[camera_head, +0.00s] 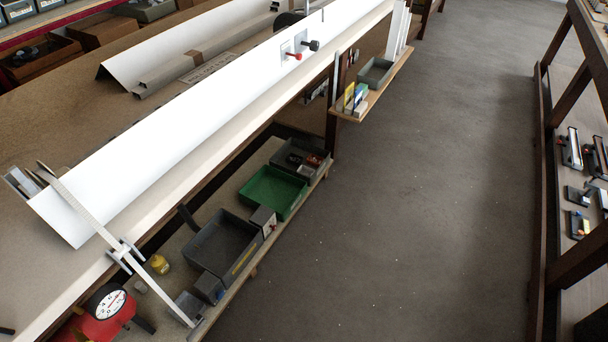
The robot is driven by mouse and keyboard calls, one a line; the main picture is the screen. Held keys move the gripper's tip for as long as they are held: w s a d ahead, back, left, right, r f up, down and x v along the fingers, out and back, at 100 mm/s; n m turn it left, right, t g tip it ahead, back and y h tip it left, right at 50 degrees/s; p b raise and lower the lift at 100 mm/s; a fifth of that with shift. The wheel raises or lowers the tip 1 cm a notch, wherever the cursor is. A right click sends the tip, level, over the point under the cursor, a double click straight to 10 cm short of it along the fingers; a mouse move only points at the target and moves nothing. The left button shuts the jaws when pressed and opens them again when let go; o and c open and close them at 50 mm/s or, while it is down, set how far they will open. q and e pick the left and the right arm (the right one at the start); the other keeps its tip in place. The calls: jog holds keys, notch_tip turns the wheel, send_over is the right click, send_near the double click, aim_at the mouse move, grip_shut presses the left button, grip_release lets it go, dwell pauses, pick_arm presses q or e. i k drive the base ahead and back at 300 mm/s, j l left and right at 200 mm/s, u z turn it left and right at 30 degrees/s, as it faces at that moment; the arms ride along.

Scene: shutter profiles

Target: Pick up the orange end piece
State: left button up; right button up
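I cannot single out an orange end piece for certain. A small red-orange piece (293,56) sticks out at the edge of the long white profile (190,105) on the workbench, beside a similar black piece (312,45). Small reddish items (313,160) also lie in the far grey bin (284,170) on the lower shelf; they are too small to identify. Neither of my grippers is in view.
The workbench (45,125) fills the left. Its lower shelf holds a green bin (268,198) and a large dark bin (215,250). A red gauge device (95,325) stands at bottom left. A rack (540,200) stands right. The grey floor (420,200) between is clear.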

aim_at(315, 161)
jog(key=u, duration=0.65)
jog(key=i+l+u, duration=0.3)
jog(key=l, duration=0.15)
jog(key=l+u, duration=0.25)
jog(key=l, duration=0.2)
jog(key=i+l+u, duration=0.1)
jog(key=l+u, duration=0.2)
jog(key=l, duration=0.25)
jog(key=l+u, duration=0.3)
jog(key=l, duration=0.2)
jog(key=i, duration=0.05)
